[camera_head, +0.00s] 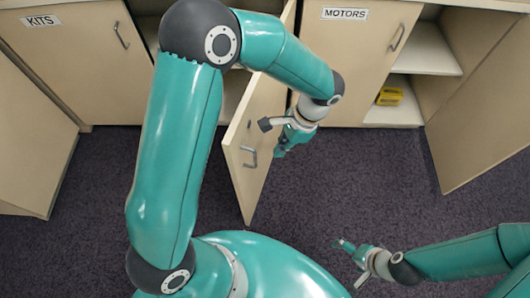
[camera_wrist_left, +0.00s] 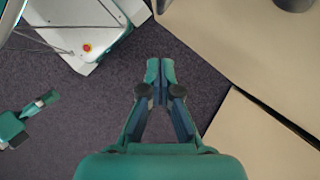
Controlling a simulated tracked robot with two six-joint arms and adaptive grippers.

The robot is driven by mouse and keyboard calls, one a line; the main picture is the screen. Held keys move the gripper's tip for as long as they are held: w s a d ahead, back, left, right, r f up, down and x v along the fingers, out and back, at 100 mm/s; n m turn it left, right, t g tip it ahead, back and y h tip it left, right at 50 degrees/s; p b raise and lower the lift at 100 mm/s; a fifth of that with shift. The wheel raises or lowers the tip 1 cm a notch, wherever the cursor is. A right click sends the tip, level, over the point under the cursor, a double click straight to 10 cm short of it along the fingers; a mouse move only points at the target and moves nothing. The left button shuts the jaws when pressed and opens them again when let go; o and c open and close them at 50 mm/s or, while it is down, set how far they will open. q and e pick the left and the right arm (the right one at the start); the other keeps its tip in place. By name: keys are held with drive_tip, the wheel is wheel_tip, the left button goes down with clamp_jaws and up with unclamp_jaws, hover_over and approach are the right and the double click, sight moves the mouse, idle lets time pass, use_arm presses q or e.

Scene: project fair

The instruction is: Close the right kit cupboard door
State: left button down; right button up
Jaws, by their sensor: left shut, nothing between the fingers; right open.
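The right kit cupboard door (camera_head: 243,168) stands swung out into the room in the head view, with its grey handle (camera_head: 250,156) on the face towards the right. My left gripper (camera_head: 281,152) is shut and empty, on the handle side of this door. A gap seems to lie between them, but touching cannot be ruled out. The left wrist view shows its closed fingers (camera_wrist_left: 160,66) over carpet, with beige panels to the right. My right gripper (camera_head: 342,243) is open and empty over the carpet, low in the head view, away from the door.
The door labelled KITS (camera_head: 85,70) is closed. The MOTORS door (camera_head: 350,60) is closed beside an open compartment with a yellow object (camera_head: 389,96). Other open doors stand at the far left (camera_head: 30,140) and right (camera_head: 485,125). Carpet (camera_head: 340,180) between is clear.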

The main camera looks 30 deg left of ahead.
use_arm(q)
drive_tip(key=s+a, duration=0.2)
drive_tip(key=s, duration=0.1)
drive_tip(key=shift+s+a+f, duration=0.15)
drive_tip(key=shift+a+f, duration=0.25)
drive_tip(key=shift+a, duration=0.1)
